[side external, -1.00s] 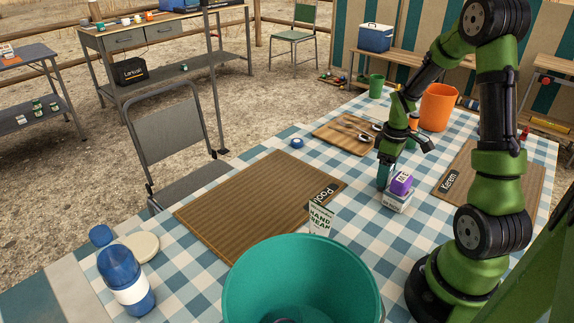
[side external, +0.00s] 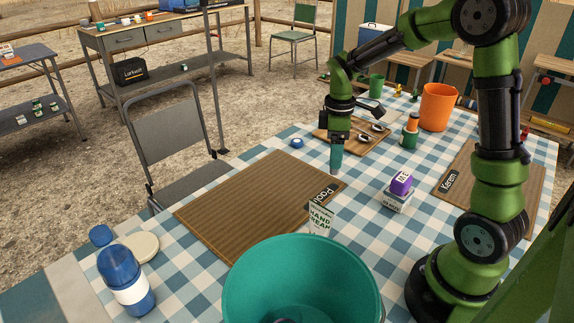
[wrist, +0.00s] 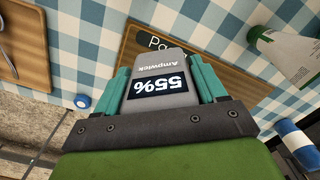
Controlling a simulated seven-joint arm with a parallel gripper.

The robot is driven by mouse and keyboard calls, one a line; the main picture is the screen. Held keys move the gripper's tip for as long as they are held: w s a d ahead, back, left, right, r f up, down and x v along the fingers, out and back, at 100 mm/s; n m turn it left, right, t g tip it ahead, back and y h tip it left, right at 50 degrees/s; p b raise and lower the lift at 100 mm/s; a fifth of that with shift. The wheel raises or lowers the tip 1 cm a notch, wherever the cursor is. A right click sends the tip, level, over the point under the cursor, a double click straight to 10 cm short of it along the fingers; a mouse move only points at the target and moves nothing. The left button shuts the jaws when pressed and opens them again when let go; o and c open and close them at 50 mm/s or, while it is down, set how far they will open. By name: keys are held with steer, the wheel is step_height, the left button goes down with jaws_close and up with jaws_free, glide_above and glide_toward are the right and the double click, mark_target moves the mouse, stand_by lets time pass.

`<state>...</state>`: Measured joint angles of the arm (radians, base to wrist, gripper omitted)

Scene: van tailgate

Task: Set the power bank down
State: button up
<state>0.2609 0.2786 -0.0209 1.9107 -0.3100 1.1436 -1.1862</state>
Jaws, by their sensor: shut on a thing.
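In the side view my gripper (side external: 335,168) points down above the cloth near the far right corner of the brown mat labelled Paol (side external: 250,205). That mat also shows behind the power bank in the wrist view (wrist: 137,46). The power bank cannot be made out in the side view.
A hand cream tube (side external: 320,218) stands at the mat's near right corner, beside a teal bucket (side external: 300,275). A wooden board (side external: 350,146) with small items lies behind my gripper. Blue tape (side external: 297,143) is to the left. A purple box (side external: 401,183) sits on a pale box (side external: 396,201). The Paol mat is bare.

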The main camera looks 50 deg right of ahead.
steer(key=w+a+n, duration=0.2)
steer(key=a+n, duration=0.2)
steer(key=a, duration=0.8)
steer(key=w+a+n, duration=0.3)
steer(key=a+n, duration=0.1)
steer(key=a, duration=0.7)
steer(key=s+a+n, duration=0.3)
steer(key=a+n, duration=0.1)
steer(key=a, duration=0.6)
steer(key=s+a+n, duration=0.3)
steer(key=a+n, duration=0.1)
steer(key=a, duration=0.7)
steer(key=f, duration=0.8)
steer(key=shift+d+f, duration=0.25)
steer(key=shift+d, duration=0.05)
steer(key=shift+f, duration=0.1)
steer(key=o, duration=0.8)
steer(key=shift+f, duration=0.1)
steer(key=shift+c, duration=0.2)
steer(key=o, duration=0.4)
steer(key=shift+o, duration=0.2)
